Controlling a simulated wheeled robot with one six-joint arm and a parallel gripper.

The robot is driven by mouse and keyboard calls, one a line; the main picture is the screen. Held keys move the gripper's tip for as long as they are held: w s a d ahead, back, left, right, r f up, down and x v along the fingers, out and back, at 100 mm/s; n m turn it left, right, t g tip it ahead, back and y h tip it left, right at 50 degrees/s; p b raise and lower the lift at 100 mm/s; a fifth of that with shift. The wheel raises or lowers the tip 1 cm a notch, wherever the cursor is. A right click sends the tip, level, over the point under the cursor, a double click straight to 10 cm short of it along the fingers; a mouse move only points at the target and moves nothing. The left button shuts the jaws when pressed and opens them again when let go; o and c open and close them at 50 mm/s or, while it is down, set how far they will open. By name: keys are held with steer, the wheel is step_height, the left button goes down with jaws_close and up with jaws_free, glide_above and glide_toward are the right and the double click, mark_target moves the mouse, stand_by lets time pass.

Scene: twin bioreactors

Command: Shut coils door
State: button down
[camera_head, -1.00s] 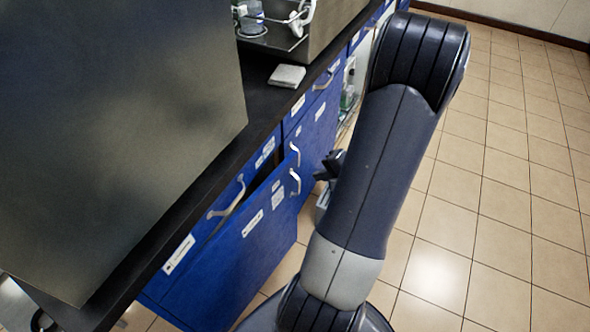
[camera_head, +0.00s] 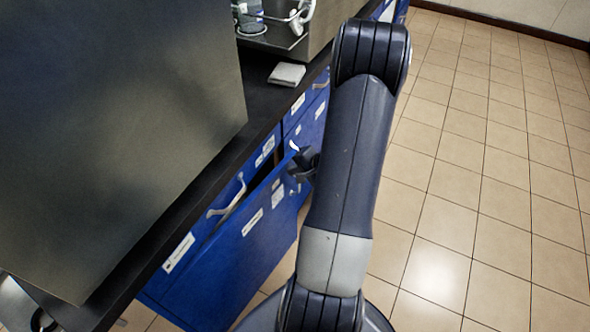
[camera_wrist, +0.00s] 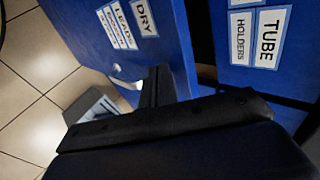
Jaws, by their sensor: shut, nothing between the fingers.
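A blue cabinet door (camera_head: 235,250) stands slightly ajar under the dark bench, with a dark gap along its top edge. It bears white labels, too small to read in the head view. My gripper (camera_head: 301,163) is shut and empty by the door's upper far end, in front of the handles there. In the wrist view, my closed fingers (camera_wrist: 157,85) are close to a blue panel (camera_wrist: 100,45) labelled "DRY" and "LEADS"; contact cannot be told. A dark gap separates it from a panel labelled "TUBE HOLDERS" (camera_wrist: 258,40). No "coils" label is readable.
A drawer with a curved handle (camera_head: 226,198) sits above the door. The dark bench top (camera_head: 195,190) carries a large grey cabinet (camera_head: 115,130) and a white folded cloth (camera_head: 287,74). The tiled floor (camera_head: 480,190) on the right is clear.

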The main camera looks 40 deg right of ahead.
mark_target(283, 161)
steer(key=shift+n+y, duration=0.5)
steer(key=shift+n, duration=0.2)
steer(key=w+b, duration=0.1)
steer(key=w, duration=0.1)
steer(key=w+a, duration=0.1)
steer(key=w, duration=0.1)
steer(key=w+b, duration=0.1)
steer(key=shift+w+a+f+b, duration=0.1)
steer(key=shift+w+a+b, duration=0.25)
steer(key=shift+w, duration=0.05)
steer(key=shift+w+r, duration=0.2)
steer(key=shift+r, duration=0.1)
